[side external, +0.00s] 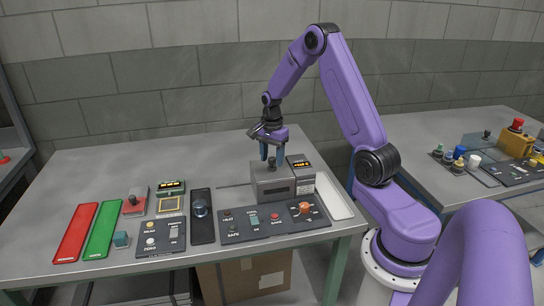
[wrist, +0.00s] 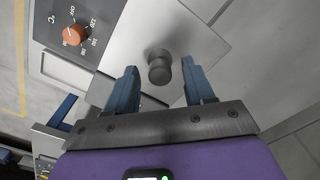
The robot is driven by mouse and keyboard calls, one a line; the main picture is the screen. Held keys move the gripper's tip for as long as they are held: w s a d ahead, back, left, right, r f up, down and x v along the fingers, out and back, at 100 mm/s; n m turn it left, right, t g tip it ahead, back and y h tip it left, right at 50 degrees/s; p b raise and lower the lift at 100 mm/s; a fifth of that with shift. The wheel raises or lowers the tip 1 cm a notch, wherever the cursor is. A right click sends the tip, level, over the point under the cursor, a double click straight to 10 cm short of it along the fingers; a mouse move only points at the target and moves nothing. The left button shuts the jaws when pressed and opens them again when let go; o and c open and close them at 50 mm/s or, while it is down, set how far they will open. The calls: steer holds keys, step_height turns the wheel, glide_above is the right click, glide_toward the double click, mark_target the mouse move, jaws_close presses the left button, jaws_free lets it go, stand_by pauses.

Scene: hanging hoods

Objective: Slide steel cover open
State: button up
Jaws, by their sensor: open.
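The steel cover (side external: 268,184) is a grey metal box-like piece at the back right of the near table, with a dark knob (side external: 272,163) on its top. In the wrist view the steel cover (wrist: 200,42) is a pale plate, and its round dark knob (wrist: 159,70) stands between my fingers. My gripper (side external: 268,154) points down just above the knob. In the wrist view my gripper (wrist: 159,66) is open, with one blue finger on each side of the knob and a visible gap to both. The underside of the cover is hidden.
A unit with a lit display (side external: 299,161) adjoins the cover on the right, beside a white tray (side external: 335,197). A dark panel with an orange dial (side external: 305,208) lies in front. Red (side external: 76,232) and green (side external: 103,229) plates lie at left. The table's back left is bare.

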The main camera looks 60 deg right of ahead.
jaws_close()
steer(key=w+a, duration=0.9)
steer(key=shift+w, duration=0.15)
steer(key=shift+a+r, duration=0.1)
steer(key=shift+a, duration=0.05)
jaws_free()
step_height(320, 180, up, 17)
steer(key=shift+r, duration=0.15)
stand_by(0.5)
